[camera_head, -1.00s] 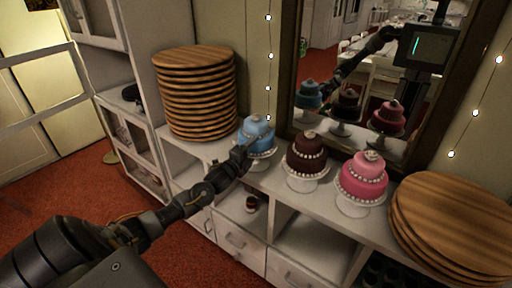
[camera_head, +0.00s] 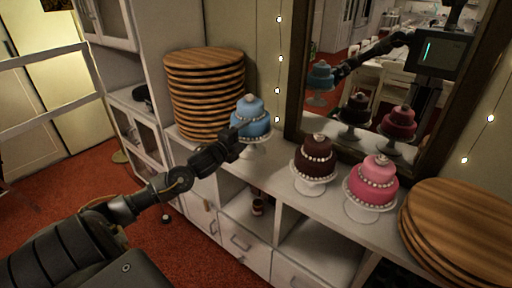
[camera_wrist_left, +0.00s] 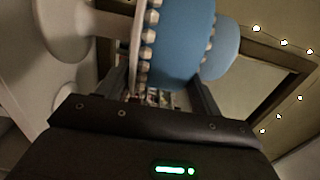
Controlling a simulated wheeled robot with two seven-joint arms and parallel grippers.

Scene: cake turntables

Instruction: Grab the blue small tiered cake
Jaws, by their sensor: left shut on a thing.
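The blue small tiered cake (camera_head: 250,119) has a pearl trim and a white stand. My left gripper (camera_head: 237,133) is shut on it and holds it raised above the white shelf top, in front of the stacked boards. In the left wrist view the blue cake (camera_wrist_left: 178,45) lies sideways between the fingers (camera_wrist_left: 165,95), its white stand at the left. The fingertips are partly hidden by the cake. My right gripper is not in view.
A brown tiered cake (camera_head: 314,158) and a pink tiered cake (camera_head: 372,184) stand on the white shelf unit (camera_head: 277,171). Round wooden boards are stacked at the left (camera_head: 205,95) and right (camera_head: 462,235). A framed mirror (camera_head: 372,95) behind reflects the cakes and my arm.

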